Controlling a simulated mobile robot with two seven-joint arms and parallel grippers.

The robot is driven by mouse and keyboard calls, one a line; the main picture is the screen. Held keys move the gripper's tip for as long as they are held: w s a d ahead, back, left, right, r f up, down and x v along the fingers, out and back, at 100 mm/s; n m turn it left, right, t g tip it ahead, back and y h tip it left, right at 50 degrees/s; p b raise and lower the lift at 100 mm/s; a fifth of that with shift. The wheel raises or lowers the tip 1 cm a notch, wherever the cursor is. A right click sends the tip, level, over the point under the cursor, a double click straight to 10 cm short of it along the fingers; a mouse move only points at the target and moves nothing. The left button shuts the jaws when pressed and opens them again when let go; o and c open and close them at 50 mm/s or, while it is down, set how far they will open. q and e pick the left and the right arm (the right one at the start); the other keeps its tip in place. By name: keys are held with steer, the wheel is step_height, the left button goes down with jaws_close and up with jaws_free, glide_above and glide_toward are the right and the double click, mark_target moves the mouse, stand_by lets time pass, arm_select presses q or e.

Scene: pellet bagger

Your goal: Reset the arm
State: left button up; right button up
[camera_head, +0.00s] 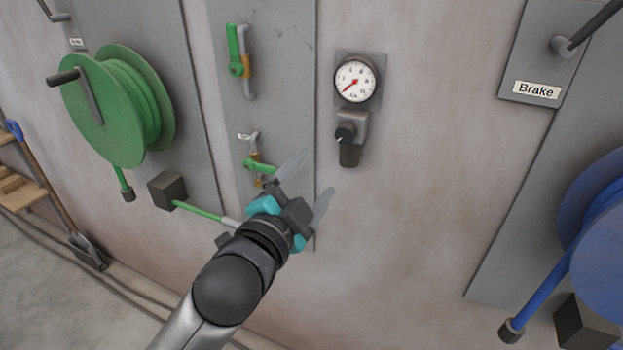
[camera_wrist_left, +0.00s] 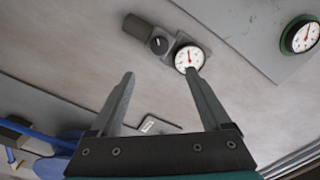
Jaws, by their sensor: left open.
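My left gripper (camera_head: 308,183) is open and empty in front of the wall in the head view. Its arm comes in from the bottom left. The fingers point up and to the right, below the round gauge (camera_head: 355,80) and its black regulator knob (camera_head: 346,134). In the left wrist view, the two fingers (camera_wrist_left: 160,88) are spread with nothing between them. The gauge (camera_wrist_left: 188,58) and the dark knob (camera_wrist_left: 158,44) lie beyond the fingertips. My right gripper is not in view.
A green hose reel (camera_head: 118,105) hangs at left. Green-handled valves (camera_head: 238,62) sit on a grey panel, the lower one (camera_head: 258,166) close to my left gripper. A blue reel (camera_head: 600,235) and a "Brake" plate (camera_head: 537,89) are at right.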

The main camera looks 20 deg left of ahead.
arm_select(q)
step_height(320, 180, down, 34)
steer(key=a+f+n+g+b, duration=0.1)
steer(key=a+n+g+b, duration=0.15)
steer(key=g+b, duration=0.4)
steer(key=s+f+n+g+b, duration=0.15)
steer(key=s+f, duration=0.35)
steer(key=f, duration=0.6)
steer(key=s+f+n+g+b, duration=0.1)
steer(key=s+f+g+b, duration=0.15)
steer(key=s+f, duration=0.6)
steer(key=s+f+n+g+b, duration=0.3)
steer(key=s+f+g+b, duration=0.3)
steer(key=s+f, duration=1.7)
steer(key=s, duration=0.3)
steer(key=shift+d+f+n+y, duration=0.3)
steer(key=shift+d+f+n, duration=0.1)
